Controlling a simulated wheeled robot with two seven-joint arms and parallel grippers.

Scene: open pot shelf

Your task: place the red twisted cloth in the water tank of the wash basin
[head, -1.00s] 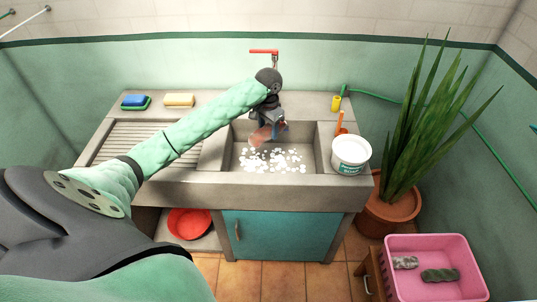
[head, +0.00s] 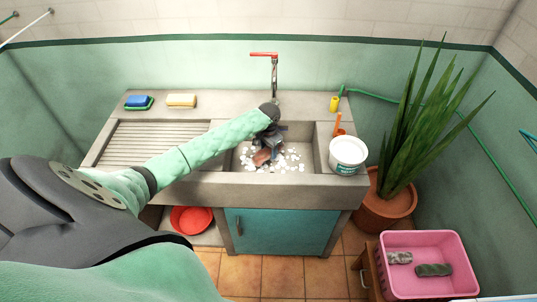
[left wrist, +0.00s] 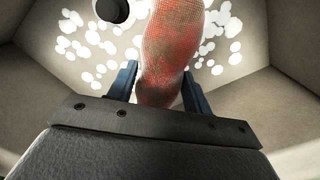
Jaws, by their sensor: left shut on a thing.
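The red twisted cloth (head: 262,157) is in my left gripper (head: 268,150), low inside the water tank (head: 308,150) of the wash basin. In the left wrist view the cloth (left wrist: 172,45) is reddish and lies between the two blue fingers of the gripper (left wrist: 160,88), which is shut on it. White suds (head: 290,160) float on the tank bottom around it. Whether the cloth touches the bottom cannot be told. My right gripper is in neither view.
A ribbed washboard (head: 140,143) is left of the tank. A white tub (head: 347,155) stands on the right rim, near an orange brush (head: 338,125). A pink basket (head: 428,262) with two grey-green cloths stands lower right.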

